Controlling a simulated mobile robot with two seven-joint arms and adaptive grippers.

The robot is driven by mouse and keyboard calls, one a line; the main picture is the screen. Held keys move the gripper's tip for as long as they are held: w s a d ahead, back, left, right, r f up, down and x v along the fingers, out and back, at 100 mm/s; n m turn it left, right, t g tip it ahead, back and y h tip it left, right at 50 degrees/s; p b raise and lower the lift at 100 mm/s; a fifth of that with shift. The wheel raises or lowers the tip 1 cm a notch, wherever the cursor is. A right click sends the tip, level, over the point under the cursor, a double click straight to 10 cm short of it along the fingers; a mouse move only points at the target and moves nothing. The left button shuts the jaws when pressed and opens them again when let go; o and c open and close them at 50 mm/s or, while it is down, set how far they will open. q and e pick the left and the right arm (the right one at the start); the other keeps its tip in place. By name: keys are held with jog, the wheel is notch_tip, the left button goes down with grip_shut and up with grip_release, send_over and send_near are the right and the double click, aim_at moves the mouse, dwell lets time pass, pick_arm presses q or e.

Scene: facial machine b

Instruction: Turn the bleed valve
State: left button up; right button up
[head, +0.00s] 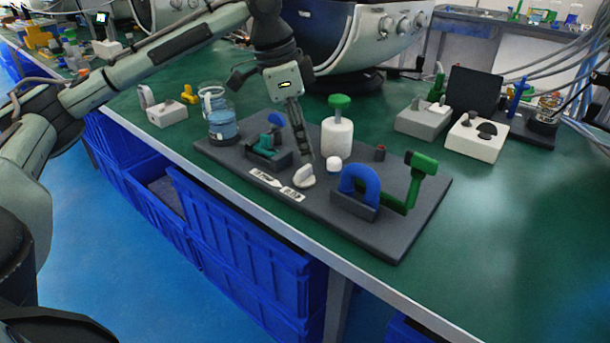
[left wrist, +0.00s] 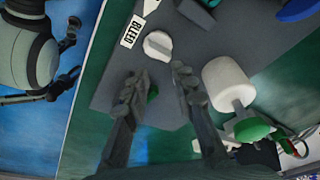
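The bleed valve (head: 304,177) is a small white round knob with a raised ridge, low on the dark board (head: 400,238) near two white labels. In the left wrist view the knob (left wrist: 158,45) lies beside the label reading BLEED (left wrist: 131,28), just beyond my fingertips. My left gripper (head: 303,150) points down over the board, close to the knob. The left wrist view shows its two fingers (left wrist: 157,77) apart, with nothing held between them. Whether a fingertip touches the knob cannot be told. My right gripper is not in view.
A white bottle with a green top (head: 337,138) stands right of my left gripper. A blue arch (head: 360,182) and a green lever (head: 418,180) are at the board's right. A beaker of blue liquid (head: 221,122) stands at the left. The table's front right is clear.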

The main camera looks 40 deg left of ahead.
aim_at(304, 168)
pick_arm(q)
jog(key=n+t+y, duration=0.1)
jog(key=n, duration=0.5)
jog(key=shift+w+n+b, duration=0.1)
jog(key=shift+n+b, duration=0.3)
jog(key=shift+n+y+b, duration=0.3)
jog(key=shift+n+b, duration=0.05)
jog(key=shift+n, duration=0.05)
jog(key=shift+f+n+b, duration=0.1)
jog(key=shift+n+b, duration=0.5)
jog(key=shift+b, duration=0.05)
jog(key=shift+f, duration=0.3)
jog(key=shift+f+b, duration=0.5)
jog(key=shift+f, duration=1.75)
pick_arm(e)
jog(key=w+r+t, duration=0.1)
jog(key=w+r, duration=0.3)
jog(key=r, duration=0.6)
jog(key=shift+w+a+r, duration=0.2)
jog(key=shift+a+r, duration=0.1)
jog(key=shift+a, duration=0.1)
pick_arm(q)
jog(key=shift+f, duration=0.15)
